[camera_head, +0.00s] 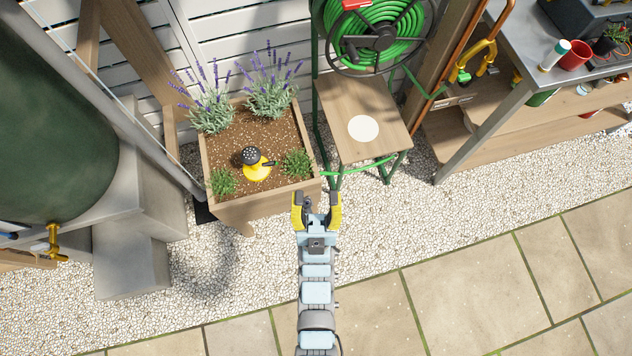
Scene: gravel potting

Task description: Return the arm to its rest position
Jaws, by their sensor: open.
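My gripper (317,203) has yellow-and-black fingers spread apart, with nothing between them. It is just in front of the right front corner of a wooden planter box (262,205), seen from above. My arm extends up from the bottom middle of the view. A yellow watering can (258,172) with a dark round rose stands on the soil in the planter, up and left of my gripper and apart from it. The gripper's height above the gravel cannot be told.
A wooden stool (375,95) with a white disc (363,128) stands right of the planter, below a green hose reel (385,35). A grey workbench (500,60) is at right, a green tank (50,120) at left. Gravel (420,225) and paving (460,290) lie open in front.

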